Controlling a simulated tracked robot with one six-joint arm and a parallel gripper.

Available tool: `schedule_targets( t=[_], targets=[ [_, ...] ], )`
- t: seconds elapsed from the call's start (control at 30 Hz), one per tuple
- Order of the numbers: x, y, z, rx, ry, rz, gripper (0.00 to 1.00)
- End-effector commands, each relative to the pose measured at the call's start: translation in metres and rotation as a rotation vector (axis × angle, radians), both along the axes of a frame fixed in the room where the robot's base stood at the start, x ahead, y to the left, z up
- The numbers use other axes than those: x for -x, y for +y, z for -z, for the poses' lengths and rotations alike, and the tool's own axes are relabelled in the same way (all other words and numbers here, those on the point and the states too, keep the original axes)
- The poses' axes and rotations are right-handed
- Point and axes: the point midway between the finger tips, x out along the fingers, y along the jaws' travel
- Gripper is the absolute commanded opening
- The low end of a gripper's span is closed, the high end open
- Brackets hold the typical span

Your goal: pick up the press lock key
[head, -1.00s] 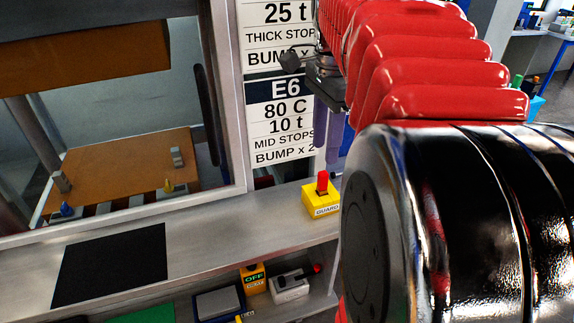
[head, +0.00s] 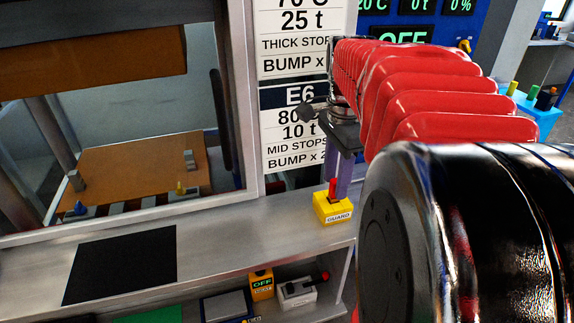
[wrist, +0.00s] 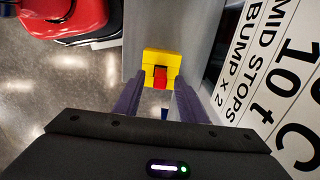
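A red upright handle, which I take to be the press lock key (head: 333,184), stands in a yellow block labelled GUARD (head: 333,211) on the grey ledge. My gripper (head: 343,192) hangs just beside and behind the red key in the head view. In the wrist view, the red key (wrist: 160,78) in the yellow block (wrist: 160,60) lies between the two purple fingertips of my gripper (wrist: 159,84). The fingers are apart, with the key narrower than the space between them. I see no clear grip on it.
A sign board (head: 292,120) stands close to my gripper, with the press frame (head: 236,110) to its left. Below are an orange switch box (head: 261,286) and a grey box (head: 296,293).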

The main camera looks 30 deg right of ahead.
Motion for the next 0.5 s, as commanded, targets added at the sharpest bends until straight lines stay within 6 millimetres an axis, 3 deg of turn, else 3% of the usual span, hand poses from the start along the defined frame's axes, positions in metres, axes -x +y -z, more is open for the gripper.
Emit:
schedule_targets(
  t=[0.13, 0.5],
  targets=[
    [0.0, 0.0001, 0.0129, 0.0, 0.0, 0.0, 0.38],
    [-0.0004, 0.0001, 0.0139, 0.0, -0.001, -0.001, 0.38]
  ],
)
